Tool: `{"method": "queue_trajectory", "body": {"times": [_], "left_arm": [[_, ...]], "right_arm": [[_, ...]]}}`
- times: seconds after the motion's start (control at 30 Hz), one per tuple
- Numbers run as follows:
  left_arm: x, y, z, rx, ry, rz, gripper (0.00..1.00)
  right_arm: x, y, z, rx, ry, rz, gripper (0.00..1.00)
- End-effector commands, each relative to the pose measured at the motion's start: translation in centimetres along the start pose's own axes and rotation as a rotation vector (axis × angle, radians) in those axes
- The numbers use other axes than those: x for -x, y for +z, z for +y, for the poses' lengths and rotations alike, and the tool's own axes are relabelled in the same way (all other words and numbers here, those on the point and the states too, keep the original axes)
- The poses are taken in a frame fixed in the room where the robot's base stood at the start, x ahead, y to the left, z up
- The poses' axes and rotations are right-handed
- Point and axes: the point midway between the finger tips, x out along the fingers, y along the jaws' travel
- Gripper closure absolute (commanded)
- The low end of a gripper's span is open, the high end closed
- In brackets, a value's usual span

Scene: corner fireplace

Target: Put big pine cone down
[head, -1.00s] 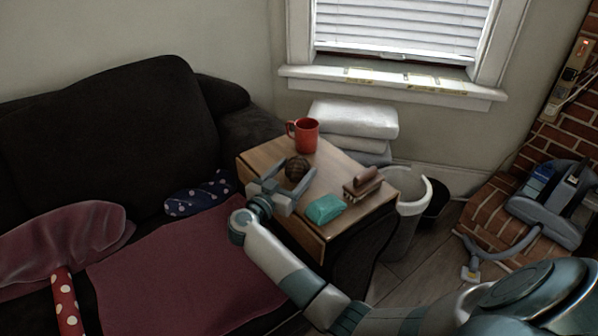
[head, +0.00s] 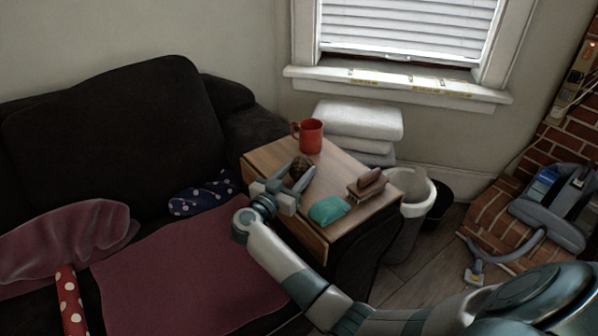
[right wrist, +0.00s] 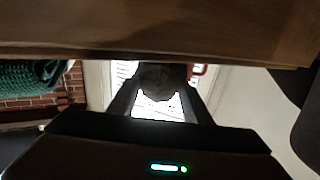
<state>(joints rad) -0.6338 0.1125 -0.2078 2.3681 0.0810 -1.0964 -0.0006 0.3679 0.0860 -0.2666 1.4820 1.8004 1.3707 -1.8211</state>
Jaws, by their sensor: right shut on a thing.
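The big pine cone (head: 300,165), dark brown and scaly, is at the small wooden side table (head: 345,220). My right gripper (head: 293,174) reaches in over the table's near left edge and is shut on the pine cone, which is partly hidden by the fingers. In the right wrist view, the dark pine cone (right wrist: 157,75) sits between the two fingers, close to the wooden surface. I cannot tell whether it touches the tabletop. My left gripper is not in view.
A red mug (head: 308,136) stands at the table's back corner. A brown brush (head: 368,184) and a teal packet (head: 329,209) lie on its right and front parts. A dark sofa (head: 110,130) adjoins the left side; a white bin (head: 410,215) stands right.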

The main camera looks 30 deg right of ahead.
Motion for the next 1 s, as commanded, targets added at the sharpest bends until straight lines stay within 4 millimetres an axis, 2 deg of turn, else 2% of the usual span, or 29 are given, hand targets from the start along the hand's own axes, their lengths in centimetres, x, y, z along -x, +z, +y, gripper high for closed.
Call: {"method": "queue_trajectory", "body": {"times": [0.17, 0.3, 0.37, 0.7, 0.9, 1.0], "left_arm": [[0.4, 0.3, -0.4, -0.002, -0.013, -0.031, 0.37], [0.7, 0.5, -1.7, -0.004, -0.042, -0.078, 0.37], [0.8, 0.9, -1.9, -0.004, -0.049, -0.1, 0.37], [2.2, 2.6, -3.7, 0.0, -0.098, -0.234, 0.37], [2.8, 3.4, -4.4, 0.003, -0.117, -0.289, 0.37], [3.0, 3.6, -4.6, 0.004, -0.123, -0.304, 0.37]], "right_arm": [[0.0, -2.0, 0.0, -0.004, 0.001, 0.0, 0.78], [0.0, -4.3, 0.1, -0.004, 0.001, 0.0, 0.78], [0.1, -4.6, 1.3, -0.001, 0.001, 0.0, 0.78], [0.4, -8.5, 7.7, -0.002, 0.001, 0.001, 0.78], [0.5, -10.0, 10.4, -0.002, 0.0, 0.001, 0.78], [0.6, -10.4, 11.2, -0.001, 0.0, 0.001, 0.78]]}}
